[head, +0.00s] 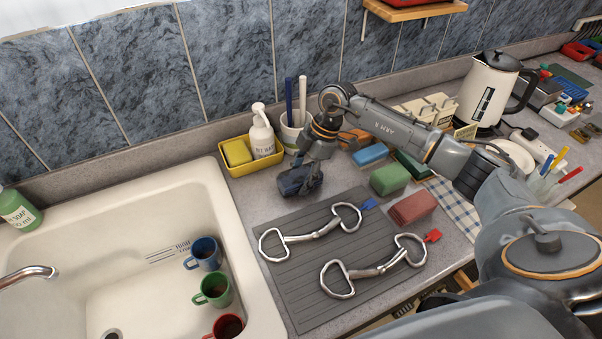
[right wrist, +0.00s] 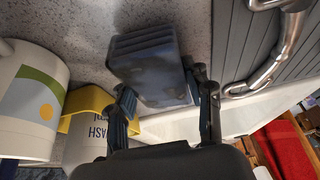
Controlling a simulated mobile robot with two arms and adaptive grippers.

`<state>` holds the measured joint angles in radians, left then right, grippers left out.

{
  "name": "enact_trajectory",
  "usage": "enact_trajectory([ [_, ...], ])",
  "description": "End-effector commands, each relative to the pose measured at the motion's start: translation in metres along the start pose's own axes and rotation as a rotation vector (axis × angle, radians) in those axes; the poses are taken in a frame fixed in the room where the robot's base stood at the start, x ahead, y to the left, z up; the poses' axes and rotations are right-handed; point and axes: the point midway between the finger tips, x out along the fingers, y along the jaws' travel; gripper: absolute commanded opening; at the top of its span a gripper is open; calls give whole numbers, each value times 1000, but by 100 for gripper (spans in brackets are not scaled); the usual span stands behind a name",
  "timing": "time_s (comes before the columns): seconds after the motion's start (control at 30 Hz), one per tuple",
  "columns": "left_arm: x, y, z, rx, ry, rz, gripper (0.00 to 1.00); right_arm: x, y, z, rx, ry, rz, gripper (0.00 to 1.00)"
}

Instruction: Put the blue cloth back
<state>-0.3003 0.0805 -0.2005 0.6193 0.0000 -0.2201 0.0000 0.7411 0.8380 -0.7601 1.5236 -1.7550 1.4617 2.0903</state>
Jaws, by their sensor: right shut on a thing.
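The blue cloth (head: 300,180) is a dark blue folded pad. My left gripper is not in view.
The yellow caddy (head: 251,168) holds a sponge and a wash bottle. A white cup (head: 293,135) stands beside it. Two metal bits lie on the ribbed mat (head: 312,290). The sink (head: 110,230) holds mugs.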

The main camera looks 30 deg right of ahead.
Motion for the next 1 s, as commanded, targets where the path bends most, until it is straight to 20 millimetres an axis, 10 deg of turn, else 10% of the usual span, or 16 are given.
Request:
enact_trajectory([
  [0.17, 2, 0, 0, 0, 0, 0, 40, 4, 0, 2, 1, 0, 0, 19],
  [0.2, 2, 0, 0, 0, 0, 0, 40, 4, 0, 2, 1, 0, 0, 53],
  [0.3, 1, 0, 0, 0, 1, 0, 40, 3, 0, 2, 1, 0, 0, 73],
  [0.77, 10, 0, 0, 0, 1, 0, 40, 6, 0, 2, -1, 1, 2, 74],
  [1.0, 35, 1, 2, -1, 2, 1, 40, -38, -2, 9, -1, -2, 8, 74],
])
